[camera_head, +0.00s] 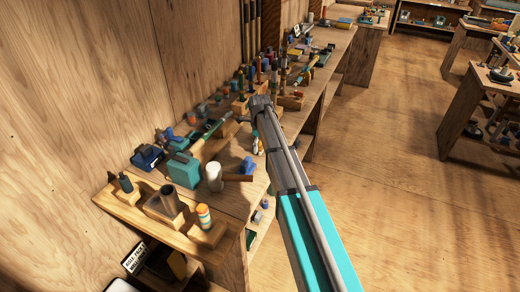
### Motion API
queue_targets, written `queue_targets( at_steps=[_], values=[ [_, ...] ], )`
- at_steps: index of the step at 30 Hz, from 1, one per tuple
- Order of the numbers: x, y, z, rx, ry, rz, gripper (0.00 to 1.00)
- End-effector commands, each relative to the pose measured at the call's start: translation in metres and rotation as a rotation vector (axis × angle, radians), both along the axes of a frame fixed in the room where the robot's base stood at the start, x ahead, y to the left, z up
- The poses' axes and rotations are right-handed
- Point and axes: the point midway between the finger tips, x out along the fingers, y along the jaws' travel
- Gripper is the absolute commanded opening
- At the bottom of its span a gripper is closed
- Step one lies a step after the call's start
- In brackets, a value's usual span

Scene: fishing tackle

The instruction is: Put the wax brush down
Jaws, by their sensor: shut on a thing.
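My arm (312,232) reaches up from the bottom edge towards the workbench. Its dark far end (262,104) is over the bench's front edge in the picture. I cannot make out my gripper's fingers, which seem hidden or outside the view. I cannot pick out a wax brush, either in my grip or on the bench. The workbench (236,205) runs along the wooden wall, from the lower left to the top middle.
The near bench end holds a teal box (184,170), a white cylinder (214,177) beside a dark brown handle, and an orange-and-white striped cylinder (204,217) on a wooden block. Many small items crowd the bench farther back. The floor (400,200) at right is clear, with other benches beyond.

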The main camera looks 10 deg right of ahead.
Motion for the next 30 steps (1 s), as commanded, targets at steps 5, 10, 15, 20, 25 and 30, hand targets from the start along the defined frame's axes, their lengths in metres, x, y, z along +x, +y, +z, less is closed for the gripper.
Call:
queue_targets(
  at_steps=[5,10,15,20,25,30],
  values=[
    [0.0000,0.0002,-0.0070,0.000,0.000,0.000,0.50],
    [0.0000,0.0004,-0.0061,0.000,0.000,0.000,0.50],
    [0.0000,0.0005,-0.0073,0.000,0.000,0.000,0.50],
    [0.0001,0.0006,-0.0092,0.000,0.000,0.001,0.95],
    [0.0001,0.0006,-0.0090,0.000,0.000,0.001,1.00],
    [0.0001,0.0006,-0.0090,0.000,0.000,0.001,1.00]
  ],
)
